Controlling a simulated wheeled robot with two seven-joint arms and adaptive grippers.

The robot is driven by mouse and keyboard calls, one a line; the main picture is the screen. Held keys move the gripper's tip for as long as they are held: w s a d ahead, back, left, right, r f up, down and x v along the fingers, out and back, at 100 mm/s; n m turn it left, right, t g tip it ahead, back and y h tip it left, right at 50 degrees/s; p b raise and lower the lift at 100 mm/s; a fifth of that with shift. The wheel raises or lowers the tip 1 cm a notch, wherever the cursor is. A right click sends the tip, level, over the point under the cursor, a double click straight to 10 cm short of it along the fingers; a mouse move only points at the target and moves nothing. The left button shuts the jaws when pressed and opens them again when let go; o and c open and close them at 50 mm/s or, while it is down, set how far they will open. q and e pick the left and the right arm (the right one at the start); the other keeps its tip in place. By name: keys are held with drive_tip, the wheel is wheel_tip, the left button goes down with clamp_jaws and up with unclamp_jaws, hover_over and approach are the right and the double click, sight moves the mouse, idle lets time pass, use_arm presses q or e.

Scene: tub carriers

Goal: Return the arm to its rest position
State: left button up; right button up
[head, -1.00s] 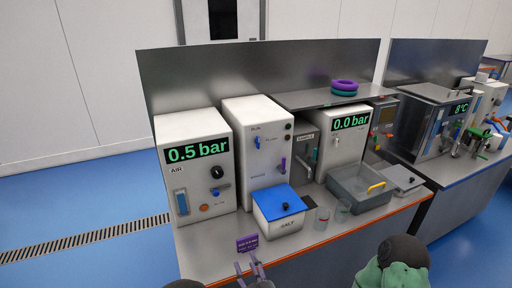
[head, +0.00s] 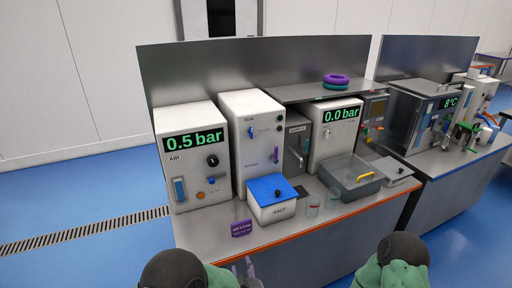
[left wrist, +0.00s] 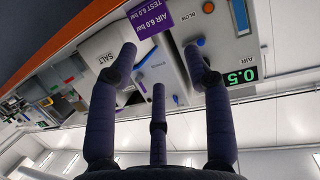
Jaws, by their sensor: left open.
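My left gripper (head: 244,268) shows at the bottom edge of the head view, in front of the bench's front edge, partly cut off. In the left wrist view its dark fingers (left wrist: 160,68) are spread with nothing between them. My left arm (head: 178,270) shows as a dark and green link at the bottom. My right arm (head: 398,264) shows as a similar link at the bottom right; its gripper is out of view. A purple card (head: 242,228) stands on the bench, apart from my left gripper.
The steel bench (head: 210,246) carries a 0.5 bar box (head: 192,165), a white box (head: 252,140), a blue-lidded SALT box (head: 272,207), a 0.0 bar box (head: 335,132) and a grey tub (head: 350,186) with a yellow handle. Purple and teal rings (head: 336,79) lie on the shelf. Blue floor (head: 80,200) is clear at left.

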use_arm(q)
drive_tip(key=s+a+f+g+h, duration=0.2)
drive_tip(key=s+f+g, duration=0.2)
drive_tip(key=f, duration=0.5)
drive_tip(key=s+a+f+g+h, duration=0.3)
drive_tip(key=s+f+g, duration=0.1)
drive_tip(key=f, duration=0.4)
drive_tip(key=s+a+f+g+h, duration=0.1)
drive_tip(key=s+f+g, duration=0.4)
drive_tip(key=s, duration=1)
drive_tip(key=shift+f+m+g+h, duration=0.25)
drive_tip(key=shift+g+h, duration=0.25)
drive_tip(key=shift+h, duration=0.3)
